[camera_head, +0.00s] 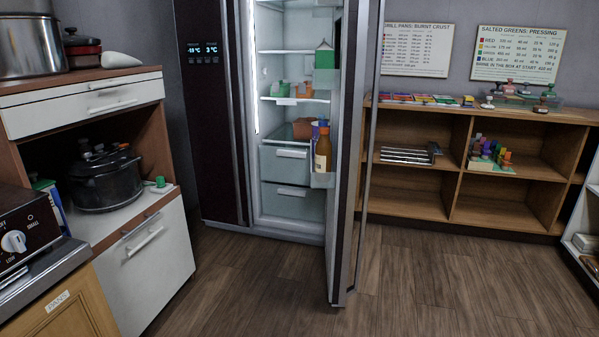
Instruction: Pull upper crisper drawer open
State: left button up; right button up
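The upper crisper drawer (285,164) is a pale, translucent drawer with a light bar handle (292,153), low inside the open fridge. It looks shut, flush above the lower crisper drawer (293,202). The dark fridge door (347,150) stands open toward me on the right. A bottle (323,152) and a carton (324,56) sit in its door racks and partly cover the right side of the fridge interior. Neither of my grippers shows in the head view.
A counter unit with a dark pot (105,184) and a white drawer front (150,257) stands at left. A wooden shelf unit (440,200) stands along the back wall at right. The wooden floor (260,285) before the fridge is clear, except for the open door's edge.

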aim_at(295, 155)
jog(key=i+j, duration=0.2)
jog(key=i, duration=0.3)
jog(key=i+j+z, duration=0.1)
jog(key=i, duration=0.45)
jog(key=i+j, duration=0.35)
jog(key=i, duration=0.15)
jog(key=i+j, duration=0.3)
jog(key=i, duration=0.2)
jog(key=i+j+z, duration=0.1)
jog(key=i+j, duration=0.15)
jog(key=i, duration=0.3)
